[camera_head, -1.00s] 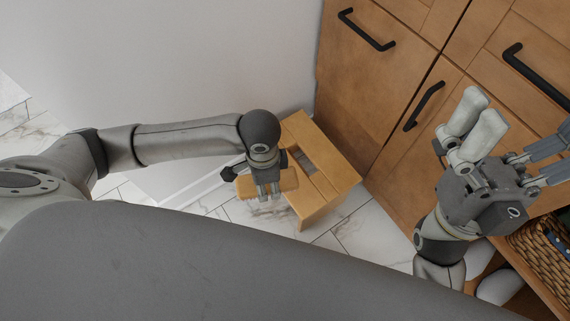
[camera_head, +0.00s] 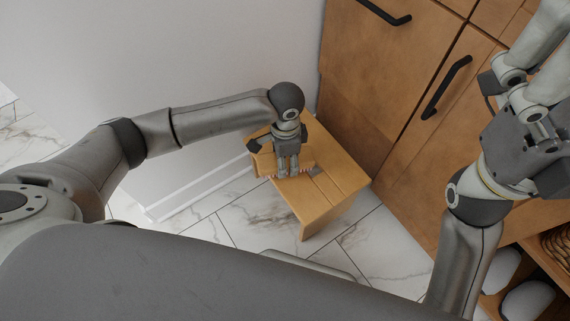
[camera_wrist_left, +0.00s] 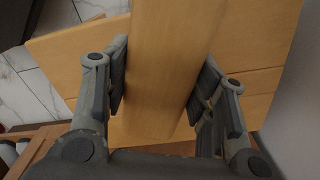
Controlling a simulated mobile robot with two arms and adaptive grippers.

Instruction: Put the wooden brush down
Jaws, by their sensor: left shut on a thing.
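The wooden brush (camera_head: 265,163) is a light brown block, held over the near left part of a small wooden stool (camera_head: 335,187). My left gripper (camera_head: 288,168) points down and is shut on the brush, hiding its middle. In the left wrist view, the brush (camera_wrist_left: 172,60) runs lengthwise between the two finger pads (camera_wrist_left: 160,85), with the stool top (camera_wrist_left: 258,85) behind it. I cannot tell whether the brush touches the stool. My right gripper (camera_head: 535,85) is at the upper right, its fingertips cut off by the frame edge.
A wooden cabinet (camera_head: 385,95) with black handles stands behind and right of the stool. A white wall (camera_head: 170,60) is at the left. Marble tiles (camera_head: 240,222) in front are mostly clear. A low shelf at the lower right holds rounded pale items (camera_head: 527,300).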

